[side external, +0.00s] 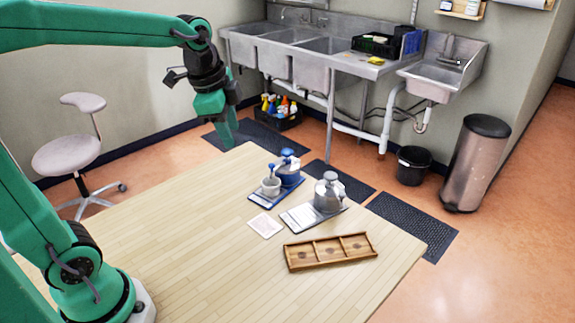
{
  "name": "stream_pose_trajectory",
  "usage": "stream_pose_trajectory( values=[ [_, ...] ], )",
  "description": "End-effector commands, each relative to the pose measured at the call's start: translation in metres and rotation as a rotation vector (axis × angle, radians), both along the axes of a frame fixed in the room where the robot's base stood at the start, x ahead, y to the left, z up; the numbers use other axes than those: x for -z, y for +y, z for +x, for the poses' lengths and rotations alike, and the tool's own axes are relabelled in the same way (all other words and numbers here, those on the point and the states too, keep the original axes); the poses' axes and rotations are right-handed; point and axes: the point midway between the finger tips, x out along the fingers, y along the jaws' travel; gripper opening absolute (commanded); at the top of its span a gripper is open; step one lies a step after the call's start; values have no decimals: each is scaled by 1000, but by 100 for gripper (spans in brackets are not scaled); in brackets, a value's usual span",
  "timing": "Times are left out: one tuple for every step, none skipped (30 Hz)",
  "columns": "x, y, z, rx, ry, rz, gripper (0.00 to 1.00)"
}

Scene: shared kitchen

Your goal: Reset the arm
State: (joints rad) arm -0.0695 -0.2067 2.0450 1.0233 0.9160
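My gripper (227,130) hangs at the end of my raised green arm, pointing down. It is in the air near the far left edge of the wooden table (180,225), to the left of the things on it. The fingers overlap from this side, so the gap between them does not show. I see no object held in it.
On the table are a blue tray (259,199) bearing a blue item and a grey cup (271,186), a grey board with a metal vessel (328,194), a white card (264,225) and a wooden three-compartment tray (330,251). The table's left and front are clear. Sinks stand behind.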

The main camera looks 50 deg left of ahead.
Motion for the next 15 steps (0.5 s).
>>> stream_pose_trajectory(
  values=[
    [-2, -3, -11, -51, -18, -16, 39],
    [-2, -4, -17, -85, -28, -27, 39],
    [-3, -6, -24, -130, -42, -41, 39],
    [-3, -7, -30, -164, -52, -54, 39],
    [-3, -9, -36, -197, -61, -66, 39],
    [-2, -10, -43, -242, -74, -81, 39],
    [-2, -11, -49, -276, -82, -95, 39],
    [-1, -12, -54, -309, -92, -107, 39],
    [0, -14, -61, -353, -104, -126, 39],
    [1, -15, -67, -385, -114, -140, 39],
    [2, -16, -72, -418, -122, -155, 39],
    [4, -17, -79, -461, -134, -174, 39],
    [6, -18, -84, -493, -142, -189, 39],
    [7, -19, -89, -524, -151, -204, 39],
    [9, -20, -95, -565, -161, -224, 39]
  ],
)
